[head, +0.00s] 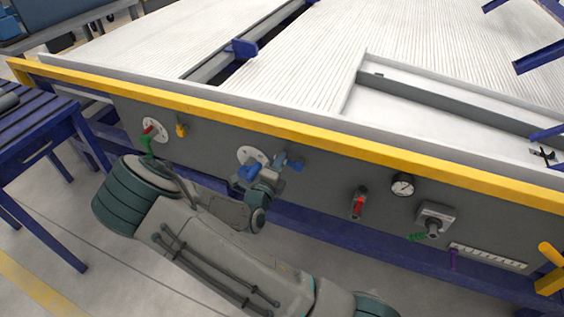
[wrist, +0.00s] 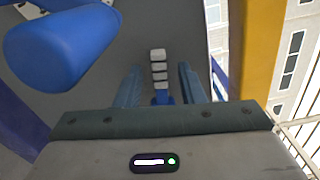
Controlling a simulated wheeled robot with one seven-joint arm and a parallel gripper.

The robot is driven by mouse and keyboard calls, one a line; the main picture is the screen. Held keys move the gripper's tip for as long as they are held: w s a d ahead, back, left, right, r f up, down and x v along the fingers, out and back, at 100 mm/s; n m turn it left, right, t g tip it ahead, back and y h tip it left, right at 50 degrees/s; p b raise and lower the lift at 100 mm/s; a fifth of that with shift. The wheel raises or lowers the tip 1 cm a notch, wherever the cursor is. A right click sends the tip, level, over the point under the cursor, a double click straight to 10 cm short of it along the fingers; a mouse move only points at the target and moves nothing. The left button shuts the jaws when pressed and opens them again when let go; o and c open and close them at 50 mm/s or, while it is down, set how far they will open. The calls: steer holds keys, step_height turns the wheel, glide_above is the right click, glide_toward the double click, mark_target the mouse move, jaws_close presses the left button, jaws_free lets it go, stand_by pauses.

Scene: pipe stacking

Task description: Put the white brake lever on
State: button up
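My gripper (wrist: 160,72) has its two blue-grey fingers apart in the wrist view. Between them shows a short row of white blocks (wrist: 158,55) with a small blue piece (wrist: 162,97) at its near end. Gaps show on both sides, and I cannot tell how deep the row sits between the fingers. In the head view my gripper (head: 284,164) is at the grey panel (head: 325,178), just right of a blue handle (head: 247,172) on a round white plate (head: 250,153). The row is not visible there. No part is clearly recognisable as the white brake lever.
The blue handle (wrist: 60,45) bulks close at the wrist view's upper left. A yellow rail (head: 330,137) runs above the panel. Further right are a red lever (head: 358,204), a gauge (head: 402,185) and a white switch strip (head: 490,257) with a purple lever (head: 454,260).

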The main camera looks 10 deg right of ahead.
steer(key=shift+x, duration=0.95)
steer(key=shift+c, duration=0.2)
jaws_close()
steer(key=shift+a, duration=0.1)
